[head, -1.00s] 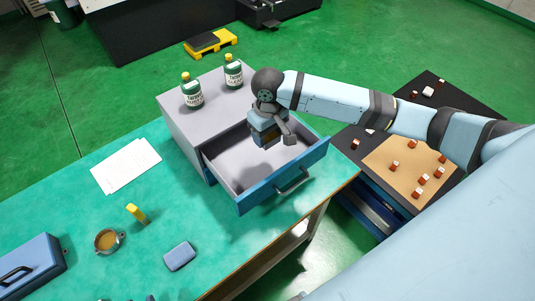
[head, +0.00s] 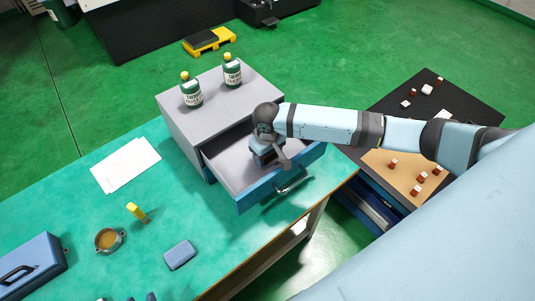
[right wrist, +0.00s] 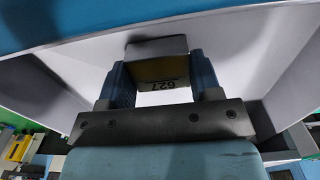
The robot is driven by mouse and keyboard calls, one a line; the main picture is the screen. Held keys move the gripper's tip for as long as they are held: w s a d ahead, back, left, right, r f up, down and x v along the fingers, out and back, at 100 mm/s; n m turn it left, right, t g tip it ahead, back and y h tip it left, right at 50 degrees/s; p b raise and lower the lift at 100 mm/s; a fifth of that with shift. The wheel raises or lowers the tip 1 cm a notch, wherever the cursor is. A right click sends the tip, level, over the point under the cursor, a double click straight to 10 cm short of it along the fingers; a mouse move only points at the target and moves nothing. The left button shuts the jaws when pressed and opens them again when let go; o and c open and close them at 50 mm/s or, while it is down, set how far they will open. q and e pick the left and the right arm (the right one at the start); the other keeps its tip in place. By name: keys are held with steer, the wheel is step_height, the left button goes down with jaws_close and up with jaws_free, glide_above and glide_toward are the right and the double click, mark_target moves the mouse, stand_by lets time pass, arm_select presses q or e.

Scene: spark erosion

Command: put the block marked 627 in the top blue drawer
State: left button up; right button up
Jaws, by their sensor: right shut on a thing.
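The blue-fronted drawer (head: 240,199) of the grey cabinet (head: 228,92) is pulled open, and its pale inside shows. My right gripper (head: 267,157) is inside the drawer's outline, low over its front right part. In the right wrist view, its two blue fingers are shut on the block marked 627 (right wrist: 157,66), a small greyish block with a yellowish marked face. The drawer's pale inside surrounds the block in that view. In the head view the gripper mostly hides the block. I cannot tell whether it touches the drawer floor. My left gripper is not in view.
Two green bottles (head: 191,94) stand on the cabinet top. Papers (head: 126,164), a yellow object (head: 136,211), a round cup (head: 108,240) and a blue case (head: 180,255) lie on the green bench (head: 215,250). A dark table with small pieces stands at right.

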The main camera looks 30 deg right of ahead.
steer(key=o, duration=1.3)
steer(key=shift+f, duration=0.1)
steer(key=shift+c, duration=0.2)
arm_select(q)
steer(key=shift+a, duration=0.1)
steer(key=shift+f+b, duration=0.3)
arm_select(e)
step_height(320, 180, up, 12)
steer(key=shift+s, duration=0.15)
